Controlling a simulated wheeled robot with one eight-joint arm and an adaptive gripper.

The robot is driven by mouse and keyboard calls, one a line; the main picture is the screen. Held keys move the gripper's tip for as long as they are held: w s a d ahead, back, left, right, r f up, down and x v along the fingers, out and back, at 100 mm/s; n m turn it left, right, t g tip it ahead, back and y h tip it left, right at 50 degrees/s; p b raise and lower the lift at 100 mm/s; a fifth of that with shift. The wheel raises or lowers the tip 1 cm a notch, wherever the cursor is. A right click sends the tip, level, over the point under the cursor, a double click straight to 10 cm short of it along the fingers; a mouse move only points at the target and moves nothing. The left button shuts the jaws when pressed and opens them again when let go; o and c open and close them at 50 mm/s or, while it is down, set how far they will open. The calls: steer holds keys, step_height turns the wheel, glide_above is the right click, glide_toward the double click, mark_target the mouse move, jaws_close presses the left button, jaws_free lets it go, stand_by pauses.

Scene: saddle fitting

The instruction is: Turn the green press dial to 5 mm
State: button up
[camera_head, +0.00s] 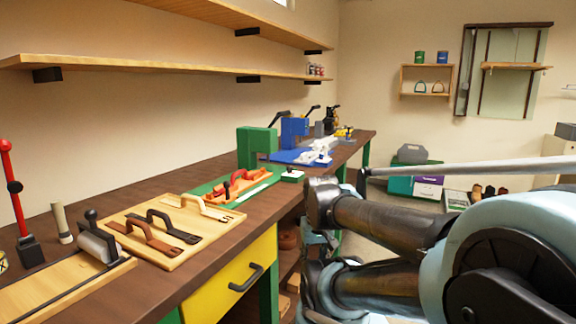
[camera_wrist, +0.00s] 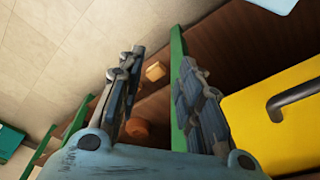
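The green press (camera_head: 258,148) stands upright on the workbench in the head view, with a black lever at its top. A small green block with a pale top (camera_head: 292,175) sits at the bench's front edge beside it; I cannot tell whether this is the dial, and no scale or number is readable. My gripper (camera_wrist: 158,62) shows in the wrist view with its two fingers apart and nothing between them touching either one. It is off the front of the bench, near the yellow drawer, away from the press. The press is not visible in the wrist view.
The yellow drawer (camera_head: 237,284) has a dark handle, also in the wrist view (camera_wrist: 293,95). A wooden board (camera_head: 170,229) with leather straps and a green mat (camera_head: 262,182) with orange tools lie on the bench. A blue press (camera_head: 293,130) stands farther back. A green bench leg (camera_wrist: 177,85) is close.

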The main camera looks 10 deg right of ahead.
steer(key=shift+o, duration=0.8)
steer(key=shift+w, duration=0.15)
steer(key=shift+o, duration=0.5)
steer(key=shift+s+r, duration=0.25)
steer(key=shift+r, duration=0.05)
step_height(320, 180, up, 33)
steer(key=m+g, duration=0.2)
steer(key=m, duration=0.7)
glide_above(290, 170)
steer(key=w, duration=0.2)
steer(key=f, duration=1.6)
steer(key=shift+s+d+f, duration=0.1)
steer(key=shift+s+f, duration=0.1)
jaws_close()
